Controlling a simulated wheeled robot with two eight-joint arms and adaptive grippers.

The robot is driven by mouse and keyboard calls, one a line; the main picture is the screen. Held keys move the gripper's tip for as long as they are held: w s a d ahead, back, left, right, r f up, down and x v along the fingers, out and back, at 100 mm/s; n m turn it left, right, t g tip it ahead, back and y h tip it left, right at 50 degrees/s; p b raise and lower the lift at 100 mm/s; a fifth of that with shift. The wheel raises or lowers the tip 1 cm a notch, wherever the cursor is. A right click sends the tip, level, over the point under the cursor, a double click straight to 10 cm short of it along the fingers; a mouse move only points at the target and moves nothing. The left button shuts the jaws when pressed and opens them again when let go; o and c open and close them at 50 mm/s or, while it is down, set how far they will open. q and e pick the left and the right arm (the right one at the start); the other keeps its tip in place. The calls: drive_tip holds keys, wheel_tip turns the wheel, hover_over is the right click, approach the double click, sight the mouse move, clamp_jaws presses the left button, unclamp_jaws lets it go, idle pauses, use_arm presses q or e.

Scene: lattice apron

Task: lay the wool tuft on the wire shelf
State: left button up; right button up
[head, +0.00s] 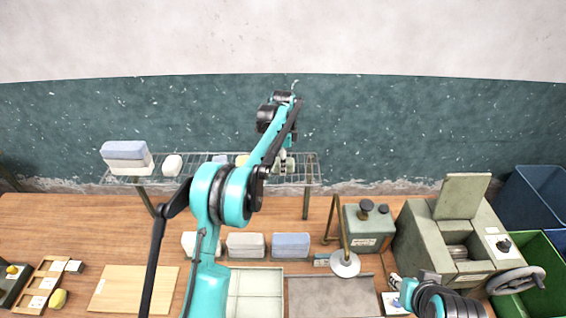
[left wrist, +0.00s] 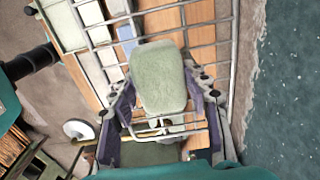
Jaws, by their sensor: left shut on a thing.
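The wool tuft (left wrist: 158,78) is a pale green, rounded block in the left wrist view. My left gripper (head: 284,162) is shut on it, with one dark finger on each side. The wire shelf (head: 315,172) is a metal grid along the back wall, and my left gripper is at its right part. In the left wrist view the wire shelf (left wrist: 207,33) lies behind the tuft; I cannot tell whether the tuft touches the wires. My right gripper (head: 396,283) is low at the right, too small to tell open from shut.
On the shelf are a blue-and-white stack (head: 127,158), a white tuft (head: 172,165) and a blue piece (head: 220,158). The bench below holds several blocks, a pale tray (head: 256,290), a lamp-like stand (head: 345,264) and a grey-green machine (head: 440,240). Bins stand at the far right.

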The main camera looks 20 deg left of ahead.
use_arm(q)
drive_tip(key=shift+f, duration=0.2)
drive_tip(key=o, duration=0.9)
drive_tip(key=shift+r, duration=0.15)
